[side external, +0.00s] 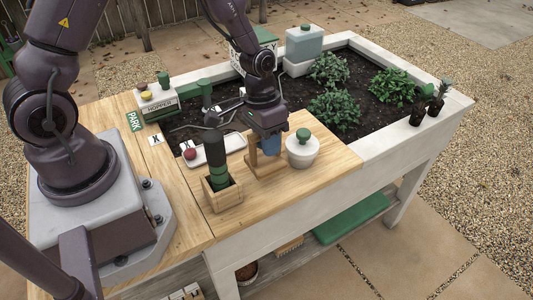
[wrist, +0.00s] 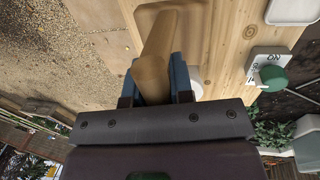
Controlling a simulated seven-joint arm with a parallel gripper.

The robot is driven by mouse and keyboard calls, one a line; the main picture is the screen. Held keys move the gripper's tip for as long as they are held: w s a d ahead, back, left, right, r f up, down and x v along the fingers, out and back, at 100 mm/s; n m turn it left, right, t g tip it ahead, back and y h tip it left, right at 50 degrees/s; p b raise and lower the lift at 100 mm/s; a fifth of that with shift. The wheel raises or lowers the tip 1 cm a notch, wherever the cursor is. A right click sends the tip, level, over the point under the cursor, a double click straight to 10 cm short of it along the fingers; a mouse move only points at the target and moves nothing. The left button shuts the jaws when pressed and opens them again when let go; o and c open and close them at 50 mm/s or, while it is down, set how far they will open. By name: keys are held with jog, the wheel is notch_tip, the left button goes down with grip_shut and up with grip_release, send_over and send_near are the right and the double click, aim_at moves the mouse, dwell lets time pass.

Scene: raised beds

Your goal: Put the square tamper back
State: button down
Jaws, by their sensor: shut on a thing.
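My gripper (side external: 267,138) is shut on a pale wooden handle, which I take to be the square tamper (side external: 253,158). In the wrist view the handle (wrist: 155,55) runs between the blue fingertips (wrist: 158,85), with a broader rounded-square wooden part beyond it. In the side view the wooden piece is close above or on the bench board, between the white lidded pot (side external: 302,152) and the wooden box (side external: 224,199). Whether its base touches the board I cannot tell. The fingers hide part of the handle.
The wooden box holds a dark green-banded cylinder (side external: 216,160). A white tray (side external: 228,146) with a red ball (side external: 190,153) lies behind. The hopper block (side external: 158,107) and PARK sign (side external: 135,121) are at left. Planted soil (side external: 300,92) lies behind. Bare board shows at front right.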

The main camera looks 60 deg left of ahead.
jog(key=shift+f, duration=1.75)
jog(key=shift+f, duration=0.1)
jog(key=c, duration=1)
grip_release()
notch_tip(320, 180, up, 12)
jog(key=a, duration=0.2)
notch_tip(320, 180, up, 12)
jog(key=t+y, duration=0.2)
jog(key=t, duration=0.1)
send_over(268, 160)
jog(key=s+a, duration=0.3)
jog(key=s, duration=0.3)
jog(key=s+r+t, duration=0.2)
jog(key=s+r, duration=0.4)
jog(key=s, duration=0.2)
jog(key=shift+t, duration=0.3)
jog(key=shift+s+a, duration=0.1)
